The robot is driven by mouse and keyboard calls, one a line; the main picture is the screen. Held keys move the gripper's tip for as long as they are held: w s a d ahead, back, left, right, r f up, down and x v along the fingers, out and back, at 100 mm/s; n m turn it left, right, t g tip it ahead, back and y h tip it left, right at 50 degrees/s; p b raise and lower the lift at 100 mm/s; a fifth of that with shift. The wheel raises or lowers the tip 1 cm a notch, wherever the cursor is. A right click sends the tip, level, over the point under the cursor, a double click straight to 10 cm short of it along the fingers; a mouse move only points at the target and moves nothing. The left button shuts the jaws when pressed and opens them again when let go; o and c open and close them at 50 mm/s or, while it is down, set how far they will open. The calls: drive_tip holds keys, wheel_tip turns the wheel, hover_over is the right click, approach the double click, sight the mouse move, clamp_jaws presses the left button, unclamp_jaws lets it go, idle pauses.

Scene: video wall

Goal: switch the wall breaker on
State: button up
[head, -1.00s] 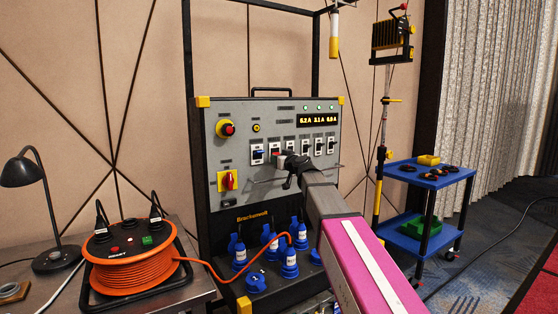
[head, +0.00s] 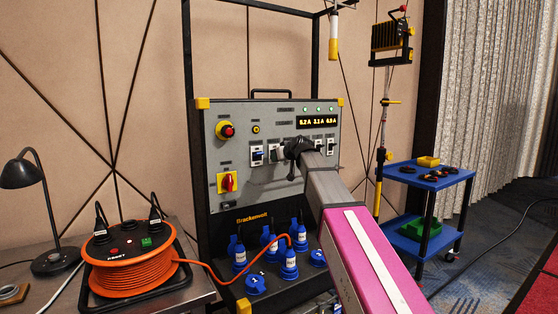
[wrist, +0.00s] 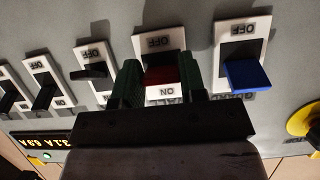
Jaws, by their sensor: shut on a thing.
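A grey panel (head: 290,188) carries a row of breakers. In the wrist view, which shows the panel upside down, the breaker with a red toggle (wrist: 160,76) sits between my gripper's two green fingers (wrist: 160,84). My gripper is shut on this toggle. Its visible red part lies toward the ON word, with the dark slot showing on the OFF side. In the head view my gripper (head: 291,150) is at the breaker row and hides the red toggle. I cannot read which breaker is labelled for the wall.
A blue-toggle breaker (wrist: 246,75) is beside the held one, and black-toggle breakers (wrist: 92,70) are on the other side. A yellow-red rotary switch (head: 227,182) and red button (head: 226,130) are left. Blue plugs (head: 289,262), an orange cable reel (head: 130,270) and a blue cart (head: 428,176) stand around.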

drive_tip(key=r+g+h, duration=0.1)
drive_tip(key=g, duration=0.1)
drive_tip(key=r+g+h, duration=0.1)
drive_tip(key=g, duration=0.1)
drive_tip(key=shift+w+a+h, duration=0.1)
drive_tip(key=shift+w+h, duration=0.05)
drive_tip(key=shift+h, duration=0.25)
drive_tip(key=shift+g, duration=0.3)
drive_tip(key=o, duration=0.9)
drive_tip(key=v, duration=1)
drive_tip(key=shift+s+r, duration=0.25)
drive_tip(key=shift+s, duration=0.05)
